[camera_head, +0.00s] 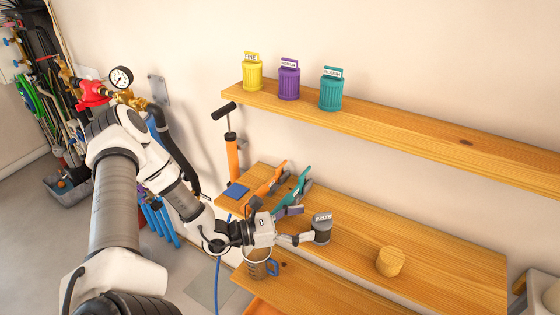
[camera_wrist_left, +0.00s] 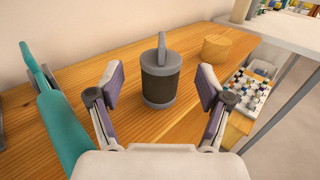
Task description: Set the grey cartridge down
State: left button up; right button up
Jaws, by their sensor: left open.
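The grey cartridge (camera_head: 322,229) stands upright on the wooden bench (camera_head: 440,255), with a label on its top handle. In the left wrist view the grey cartridge (camera_wrist_left: 160,76) is dark-bodied with a grey lid, base and handle. It stands on the wood just beyond my left gripper (camera_wrist_left: 160,88). My left gripper (camera_head: 298,225) is open, its two padded fingers spread to either side of the cartridge with a gap on each side. My right gripper is in neither view.
A wooden cylinder (camera_head: 390,262) stands right of the cartridge. Yellow (camera_head: 252,74), purple (camera_head: 289,82) and teal (camera_head: 331,92) cartridges stand on the upper shelf (camera_head: 440,140).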

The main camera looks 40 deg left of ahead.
pick_arm(q)
jog(key=p+v, duration=0.4)
jog(key=v, duration=0.2)
jog(key=s+d+f+m+g+h, duration=0.2)
jog(key=s+d+f+m+g, duration=0.5)
jog(key=s+d+m+g, duration=0.35)
jog(key=s+f+m+g+y, duration=0.8)
jog(key=m+y, duration=0.2)
jog(key=m, duration=0.1)
jog(key=d+m+t, duration=0.1)
jog(key=m, duration=0.1)
jog(key=w+d+m+t+y, duration=0.1)
jog(key=m, duration=0.2)
jog(key=w+d+f+m+t, duration=0.1)
jog(key=m, duration=0.1)
jog(key=shift+w+d+m+y, duration=0.1)
jog(key=shift+d+m+y, duration=0.2)
jog(key=shift+m, duration=0.05)
